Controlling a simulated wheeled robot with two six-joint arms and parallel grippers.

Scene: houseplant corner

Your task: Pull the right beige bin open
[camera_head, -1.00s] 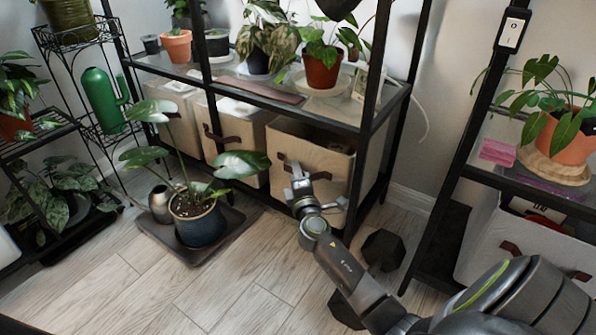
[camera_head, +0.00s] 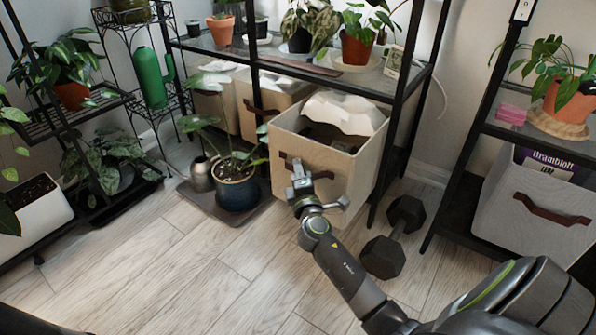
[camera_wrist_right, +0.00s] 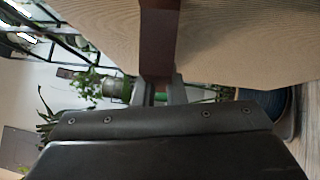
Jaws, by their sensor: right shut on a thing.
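The right beige bin (camera_head: 350,178) sticks well out from under the lower glass shelf. Its open top shows crumpled white stuff inside. My right gripper (camera_head: 299,180) is at its front face, shut on the brown handle (camera_head: 318,174). In the right wrist view the brown handle (camera_wrist_right: 158,45) runs down between the fingers, against the beige bin wall (camera_wrist_right: 240,35). The fingertips are partly hidden there. My left gripper is not in view.
A blue pot (camera_head: 237,190) with a plant stands on a dark tray just left of the bin. A dark dumbbell (camera_head: 386,257) lies on the floor to the right. Another beige bin (camera_head: 262,97) sits left under the shelf. The wooden floor in front is mostly clear.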

